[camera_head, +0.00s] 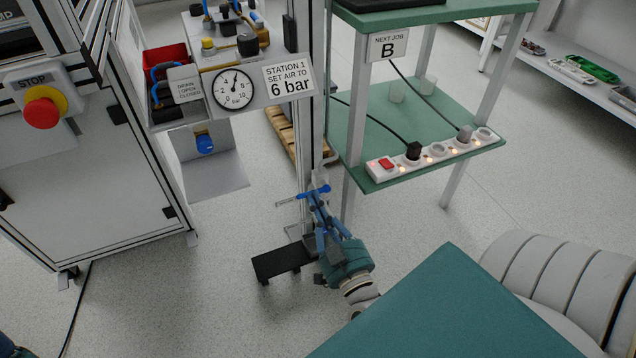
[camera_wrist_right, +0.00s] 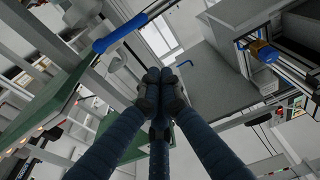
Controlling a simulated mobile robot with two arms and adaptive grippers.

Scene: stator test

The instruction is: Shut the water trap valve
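A bright blue lever (camera_head: 314,191) shows beside the grey post, just past my right gripper (camera_head: 319,207). A blue lever on a pipe also shows at the upper left of the right wrist view (camera_wrist_right: 118,34). A second blue part (camera_head: 205,144) hangs under the plate marked DRAIN OPEN CLOSED (camera_head: 186,87). I cannot tell for certain which is the water trap valve. In the wrist view the dark fingertips (camera_wrist_right: 160,84) meet with nothing seen between them. They look apart from the lever there.
A pressure gauge (camera_head: 234,89) and a 6 bar sign (camera_head: 289,78) stand left of the post. A green shelf rack (camera_head: 400,125) with a lit power strip (camera_head: 437,150) stands right. A red stop button (camera_head: 43,107) is at far left.

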